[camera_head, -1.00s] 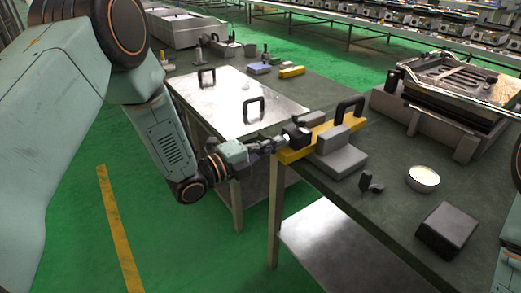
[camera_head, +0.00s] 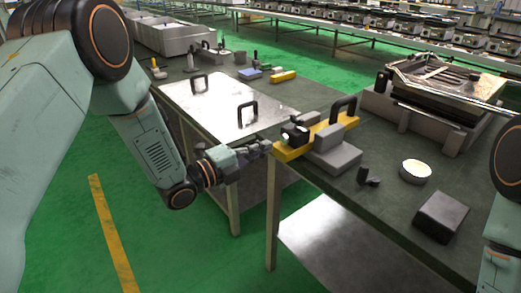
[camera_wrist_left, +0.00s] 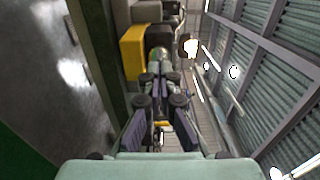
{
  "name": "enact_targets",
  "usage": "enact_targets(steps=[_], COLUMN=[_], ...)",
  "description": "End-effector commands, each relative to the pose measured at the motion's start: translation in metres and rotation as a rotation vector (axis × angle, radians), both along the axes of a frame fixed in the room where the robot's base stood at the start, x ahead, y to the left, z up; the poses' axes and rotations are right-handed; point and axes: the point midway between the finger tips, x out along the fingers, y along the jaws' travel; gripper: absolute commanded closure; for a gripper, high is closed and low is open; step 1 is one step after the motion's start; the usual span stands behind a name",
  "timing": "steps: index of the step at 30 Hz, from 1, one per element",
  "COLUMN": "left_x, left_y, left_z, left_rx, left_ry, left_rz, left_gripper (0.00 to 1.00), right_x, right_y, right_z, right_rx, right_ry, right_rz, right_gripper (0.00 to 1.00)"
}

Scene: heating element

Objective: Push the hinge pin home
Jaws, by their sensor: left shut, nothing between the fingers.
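A yellow bar (camera_head: 288,152) with a black handle (camera_head: 346,103) lies at the near-left corner of the dark workbench. A black block (camera_head: 296,132) sits on its left end, with a small pale-green part (camera_head: 289,141) beside it. I cannot tell for sure which part is the hinge pin. My left gripper (camera_head: 268,146) is shut and empty, just left of the bar's end. In the left wrist view the closed fingers (camera_wrist_left: 157,80) point at a rounded pale-green part (camera_wrist_left: 157,55), right of the yellow bar (camera_wrist_left: 132,52). My right gripper is out of view.
Grey blocks (camera_head: 338,157) stand against the bar. A small black clamp-like part (camera_head: 368,177), a round white-topped dish (camera_head: 415,171) and a dark box (camera_head: 442,216) lie to the right. A metal plate (camera_head: 219,105) with two black handles lies on the left. A large metal unit (camera_head: 440,95) stands behind.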

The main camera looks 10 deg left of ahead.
Motion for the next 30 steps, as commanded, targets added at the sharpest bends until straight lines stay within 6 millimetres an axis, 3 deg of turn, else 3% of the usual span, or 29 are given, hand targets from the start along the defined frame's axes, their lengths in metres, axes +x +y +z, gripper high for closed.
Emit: enact_targets(steps=[3,21,30], left_x=[0.002,-0.065,-0.075], left_y=[-0.001,0.054,0.061], left_z=[0.0,0.001,0.0], left_rx=[0.001,-0.002,0.0], left_ry=[-0.001,0.001,0.0], left_rz=[-0.002,0.003,-0.001], left_gripper=[1.0,1.0,1.0], right_x=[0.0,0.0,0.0], right_y=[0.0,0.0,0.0], right_z=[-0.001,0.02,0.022], right_rx=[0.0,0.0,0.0], right_ry=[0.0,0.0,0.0], right_rz=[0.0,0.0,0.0], right_gripper=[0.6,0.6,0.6])
